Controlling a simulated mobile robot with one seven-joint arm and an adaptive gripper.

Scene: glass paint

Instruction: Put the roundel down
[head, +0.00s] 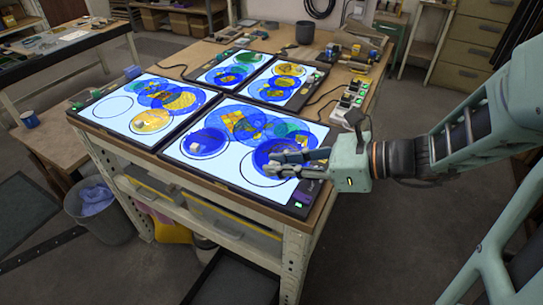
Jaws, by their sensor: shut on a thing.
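My gripper (282,164) reaches in from the right, low over the front right light panel (218,180). It is shut on a deep blue roundel (264,153) at the panel's right part. The fingers cover part of this roundel, and I cannot tell whether it touches the panel. A thin dark circle outline (241,173) shows on the bright panel just below and left of the roundel. Another blue roundel (202,143) with a small pale block on it lies on the panel's left part. Patterned blue and yellow roundels (238,124) overlap behind the gripper.
A front left panel (113,127) holds more overlapping roundels and an amber one (152,121). Two smaller lit panels stand behind. A dark cup (305,33) stands at the back. A white power strip (346,104) lies near the table's right edge.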

